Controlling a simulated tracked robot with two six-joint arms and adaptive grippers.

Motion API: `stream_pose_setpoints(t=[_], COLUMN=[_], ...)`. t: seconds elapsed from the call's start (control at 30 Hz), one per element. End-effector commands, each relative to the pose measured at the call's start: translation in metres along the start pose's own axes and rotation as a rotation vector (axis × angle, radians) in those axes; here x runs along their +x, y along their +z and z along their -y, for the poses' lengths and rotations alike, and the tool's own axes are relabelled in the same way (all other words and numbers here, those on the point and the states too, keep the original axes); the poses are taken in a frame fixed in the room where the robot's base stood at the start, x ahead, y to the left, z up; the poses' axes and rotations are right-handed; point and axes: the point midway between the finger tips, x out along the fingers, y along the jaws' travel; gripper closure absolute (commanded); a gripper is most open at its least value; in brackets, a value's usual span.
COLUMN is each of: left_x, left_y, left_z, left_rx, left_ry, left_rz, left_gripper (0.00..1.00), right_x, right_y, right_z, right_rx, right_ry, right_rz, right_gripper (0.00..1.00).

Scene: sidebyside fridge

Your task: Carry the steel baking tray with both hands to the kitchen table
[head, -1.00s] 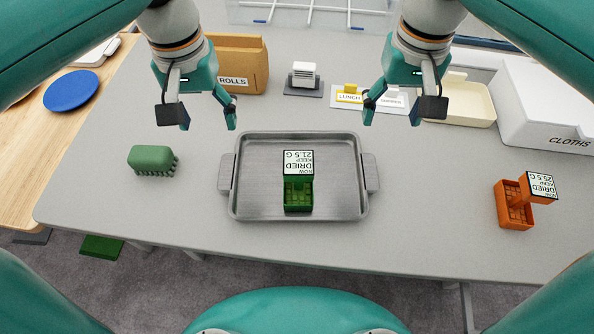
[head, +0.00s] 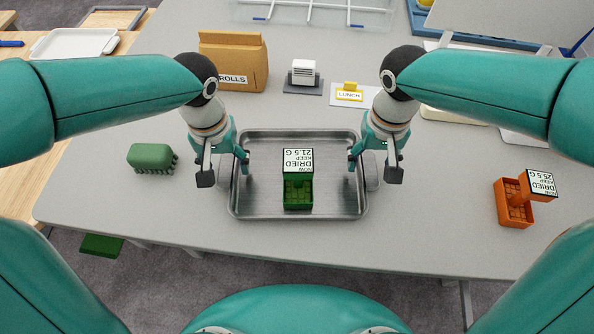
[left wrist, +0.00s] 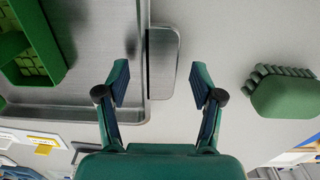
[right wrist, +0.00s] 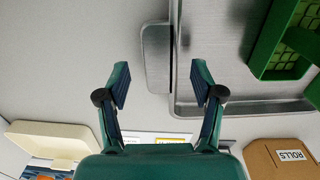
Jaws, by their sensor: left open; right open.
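The steel baking tray (head: 335,206) lies flat on the grey table, with a flat handle at each short side. A green box with a printed label (head: 298,180) sits on it. My left gripper (head: 228,170) is open at the tray's left handle. In the left wrist view, that handle (left wrist: 163,62) lies between the spread fingers (left wrist: 158,85). My right gripper (head: 372,170) is open at the right handle. In the right wrist view, that handle (right wrist: 156,58) lies between the spread fingers (right wrist: 158,85). Neither gripper is closed on a handle.
A green brush (head: 151,158) lies left of the tray. An orange labelled box (head: 515,205) stands at the right. Behind are a rolls bag (head: 233,62), a small white holder (head: 304,74) and a lunch card (head: 349,93). A wooden surface (head: 22,185) adjoins at left.

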Motion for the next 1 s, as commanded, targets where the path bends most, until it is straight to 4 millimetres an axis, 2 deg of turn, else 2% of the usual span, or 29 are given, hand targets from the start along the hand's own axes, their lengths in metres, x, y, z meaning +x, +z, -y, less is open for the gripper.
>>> stream_pose_setpoints(t=[0.2,0.53,0.93,1.0], left_x=[0.017,0.018,0.019,0.019], left_y=[0.000,0.000,0.001,0.001], left_z=[0.000,0.000,0.000,0.000], left_rx=[0.000,0.000,0.002,0.002], left_ry=[0.001,0.001,-0.001,-0.001], left_rz=[0.001,0.000,0.003,0.003], left_gripper=[0.33,0.33,1.00,1.00], right_x=[0.017,0.018,0.018,0.018], right_y=[0.000,0.000,0.000,0.000], right_z=[-0.001,0.000,-0.001,-0.001], right_rx=[0.001,0.001,0.001,0.001], right_ry=[0.001,0.000,0.000,0.000], right_rz=[0.001,0.000,0.000,0.000], right_gripper=[0.33,0.33,1.00,1.00])
